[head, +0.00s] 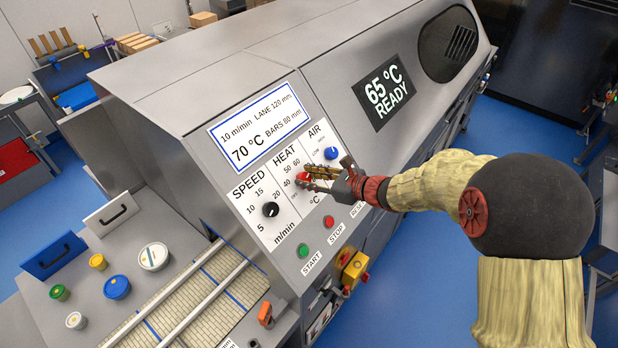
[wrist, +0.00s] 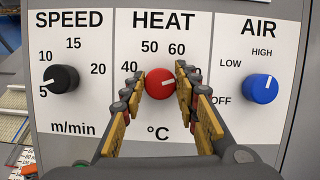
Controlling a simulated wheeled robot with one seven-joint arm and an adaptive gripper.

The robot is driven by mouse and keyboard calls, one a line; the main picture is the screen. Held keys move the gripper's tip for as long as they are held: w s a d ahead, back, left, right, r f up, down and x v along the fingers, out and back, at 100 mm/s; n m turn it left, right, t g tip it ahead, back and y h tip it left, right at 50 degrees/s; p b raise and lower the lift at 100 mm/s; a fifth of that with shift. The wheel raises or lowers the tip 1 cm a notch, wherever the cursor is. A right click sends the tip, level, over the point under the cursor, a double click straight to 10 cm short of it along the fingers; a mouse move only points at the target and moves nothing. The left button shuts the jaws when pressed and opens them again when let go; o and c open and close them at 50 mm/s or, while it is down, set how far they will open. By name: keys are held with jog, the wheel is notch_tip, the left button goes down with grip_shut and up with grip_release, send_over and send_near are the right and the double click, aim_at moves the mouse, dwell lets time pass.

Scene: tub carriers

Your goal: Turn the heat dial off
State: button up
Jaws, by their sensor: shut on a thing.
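The red heat dial (head: 302,176) is on the sloped panel of the grey machine, between the speed and air dials. In the wrist view the heat dial (wrist: 159,84) sits between the two fingertips of my gripper (wrist: 160,80), which is shut on its sides. Its white pointer line points right, slightly up, past the 60 mark. The fingers hide the scale to the lower left and right of the dial. In the head view my gripper (head: 308,180) reaches the panel from the right and partly covers the dial.
The black speed dial (wrist: 65,79) is left of the heat dial, and the blue air dial (wrist: 261,88) is right. Below are a green start button (head: 304,250) and a red stop button (head: 328,222). The display (head: 387,93) reads 65 °C READY. Tubs stand at lower left.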

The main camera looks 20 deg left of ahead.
jog(key=shift+c, duration=1.1)
